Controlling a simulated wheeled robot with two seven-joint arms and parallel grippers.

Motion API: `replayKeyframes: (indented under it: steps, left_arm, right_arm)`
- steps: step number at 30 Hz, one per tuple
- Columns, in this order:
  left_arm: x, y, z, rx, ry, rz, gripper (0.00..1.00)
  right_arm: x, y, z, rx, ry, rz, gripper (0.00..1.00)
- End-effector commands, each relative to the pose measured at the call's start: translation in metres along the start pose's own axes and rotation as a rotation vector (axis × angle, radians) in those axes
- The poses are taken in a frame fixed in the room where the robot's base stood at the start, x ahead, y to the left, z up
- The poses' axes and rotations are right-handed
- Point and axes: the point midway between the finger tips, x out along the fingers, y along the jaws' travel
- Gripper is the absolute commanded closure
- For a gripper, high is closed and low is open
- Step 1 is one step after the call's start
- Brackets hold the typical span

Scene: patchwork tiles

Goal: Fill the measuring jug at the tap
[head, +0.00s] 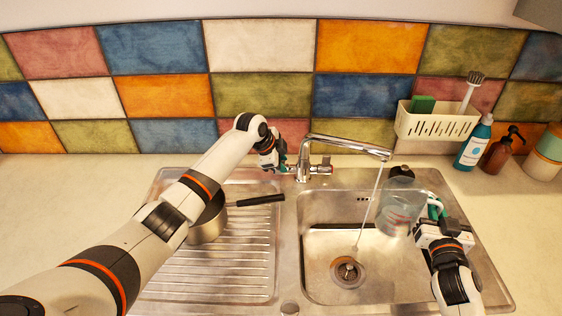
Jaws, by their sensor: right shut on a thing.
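The chrome tap (345,143) stands behind the sink, and a thin stream of water (371,205) falls from its spout into the right basin. The clear measuring jug (397,212), with red markings, is over the right side of that basin. The stream comes down just left of the jug and lands near the drain. My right gripper (436,212) is shut on the jug's handle. My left gripper (281,164) is at the left side of the tap's base; its fingers are too small to tell open from shut. Any water level in the jug is unclear.
A saucepan (207,228) with a dark handle stands on the left drainboard, partly behind my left arm. A white rack (437,124) hangs on the tiles. Blue (472,147) and brown (499,152) bottles stand back right. The left worktop is clear.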

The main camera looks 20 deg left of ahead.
Motion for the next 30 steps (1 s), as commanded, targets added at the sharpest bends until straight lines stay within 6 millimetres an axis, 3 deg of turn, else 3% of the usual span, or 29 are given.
replayKeyframes:
  steps: [5, 11, 19, 30]
  left_arm:
    - [0.0, 0.0, 0.0, 0.0, 0.0, 0.0, 0.72]
    - [0.0, 0.0, 0.0, 0.0, 0.0, 0.0, 1.0]
    - [0.0, 0.003, 0.0, -0.012, 0.002, -0.025, 1.0]
    - [0.001, 0.014, -0.001, -0.087, 0.004, -0.202, 1.0]
  right_arm:
    - [0.0, 0.0, 0.002, 0.002, -0.004, 0.001, 1.0]
    - [0.0, 0.0, 0.002, 0.002, -0.004, 0.001, 1.0]
    - [0.0, 0.0, 0.002, 0.002, -0.004, 0.001, 1.0]
    - [0.0, 0.0, 0.002, 0.002, -0.004, 0.001, 1.0]
